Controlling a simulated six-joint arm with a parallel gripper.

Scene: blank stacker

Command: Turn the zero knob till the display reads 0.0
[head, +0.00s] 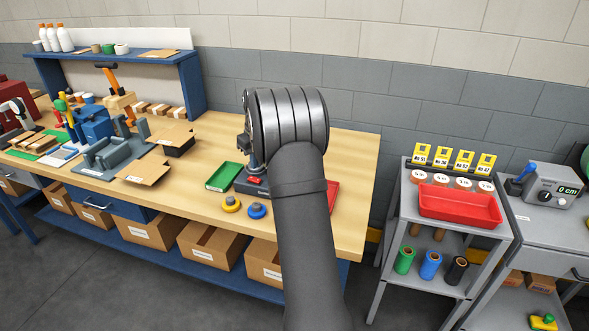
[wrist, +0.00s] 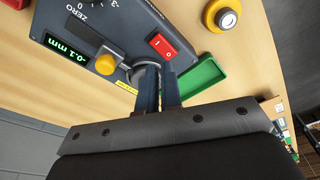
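The dark gauge unit (wrist: 128,35) fills the upper left of the wrist view, rotated. Its green display (wrist: 66,47) reads -0.1 mm. The ZERO knob (wrist: 91,2) is cut by the top edge, beside its label and scale, so its pointer cannot be read. My gripper (wrist: 159,70) has its two fingers close together with only a thin gap, apparently empty. They are over the unit's near side, below the red switch, apart from the knob.
An orange button (wrist: 106,64) sits between display and fingers. A green tray (head: 223,176) lies left of the unit, a red tray (head: 332,192) right. A yellow ring (head: 231,204) and a blue ring (head: 257,210) lie in front. The bench top (head: 350,165) is clear at right.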

